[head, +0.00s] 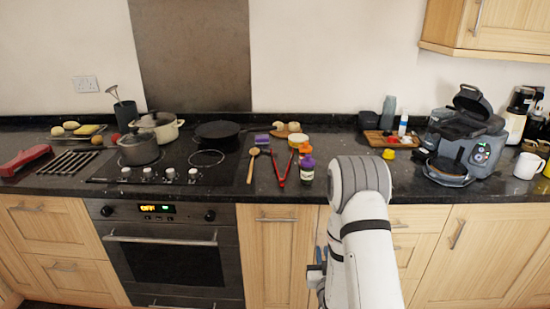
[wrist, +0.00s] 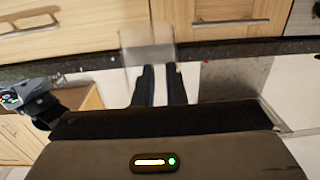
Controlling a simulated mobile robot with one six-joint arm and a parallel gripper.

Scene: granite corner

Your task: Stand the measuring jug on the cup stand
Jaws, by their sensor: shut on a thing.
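A clear, see-through vessel, which looks like the measuring jug (wrist: 147,46), shows at the top middle of the wrist view. My gripper (wrist: 161,70) has its two dark fingers at the jug's lower edge in that view and is shut on it. The fingers' exact contact is hard to see. In the head view my arm hides the jug. A grey machine (head: 484,150) with a raised lid stands on the right of the counter. A low platform (head: 447,172) juts from its front; I cannot tell for sure whether this is the cup stand.
A white mug (head: 527,166) stands right of the machine. A wooden board (head: 378,138) with bottles and a yellow item (head: 388,154) lie to its left. A purple-labelled bottle (head: 307,168) and red tongs (head: 281,170) lie mid-counter. The counter's front strip left of the machine looks clear.

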